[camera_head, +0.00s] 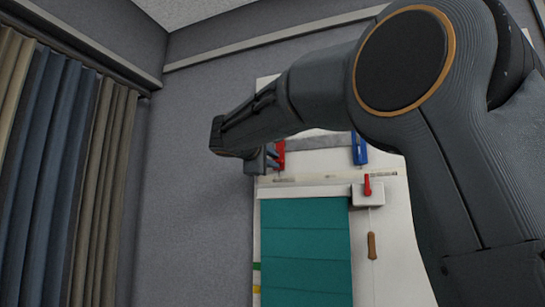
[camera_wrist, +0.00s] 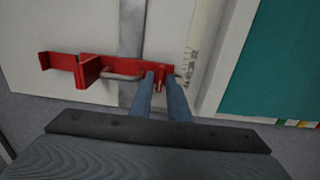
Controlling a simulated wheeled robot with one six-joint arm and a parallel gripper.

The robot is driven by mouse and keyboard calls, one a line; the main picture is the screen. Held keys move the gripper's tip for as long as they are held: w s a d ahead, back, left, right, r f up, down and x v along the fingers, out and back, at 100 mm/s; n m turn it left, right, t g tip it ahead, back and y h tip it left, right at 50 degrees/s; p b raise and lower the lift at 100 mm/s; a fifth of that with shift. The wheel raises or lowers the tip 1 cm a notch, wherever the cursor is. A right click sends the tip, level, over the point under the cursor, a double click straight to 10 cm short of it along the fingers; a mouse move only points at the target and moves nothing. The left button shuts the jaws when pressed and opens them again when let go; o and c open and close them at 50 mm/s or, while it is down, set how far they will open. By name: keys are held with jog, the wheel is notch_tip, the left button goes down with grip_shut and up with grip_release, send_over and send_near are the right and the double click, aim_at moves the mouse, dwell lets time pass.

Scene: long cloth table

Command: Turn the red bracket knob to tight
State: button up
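The red bracket (camera_wrist: 92,70) is fixed to the white board and shows close up in the wrist view, with a thin grey rod beside it. In the head view the red bracket (camera_head: 280,153) is partly hidden behind my gripper (camera_head: 271,159). In the wrist view the two blue-grey fingers of my gripper (camera_wrist: 159,75) reach the bracket's right end. A small red piece, perhaps the knob (camera_wrist: 160,82), shows between the fingertips. The gap between the fingers is narrow, and I cannot tell whether they press on this piece.
A blue bracket (camera_head: 359,149) sits to the right on the board. Below it, a red lever (camera_head: 367,185) stands on a white box (camera_head: 369,199). A teal blind (camera_head: 306,250) hangs below, beside a wooden cord pull (camera_head: 371,245). Curtains (camera_head: 60,150) hang at far left.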

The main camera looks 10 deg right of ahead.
jog(key=shift+w, duration=0.1)
grip_shut()
jog(key=shift+f+m+b, duration=0.15)
jog(key=shift+m+b, duration=0.15)
jog(key=shift+b, duration=0.45)
jog(key=shift+m+b, duration=8.6)
jog(key=shift+b, duration=0.9)
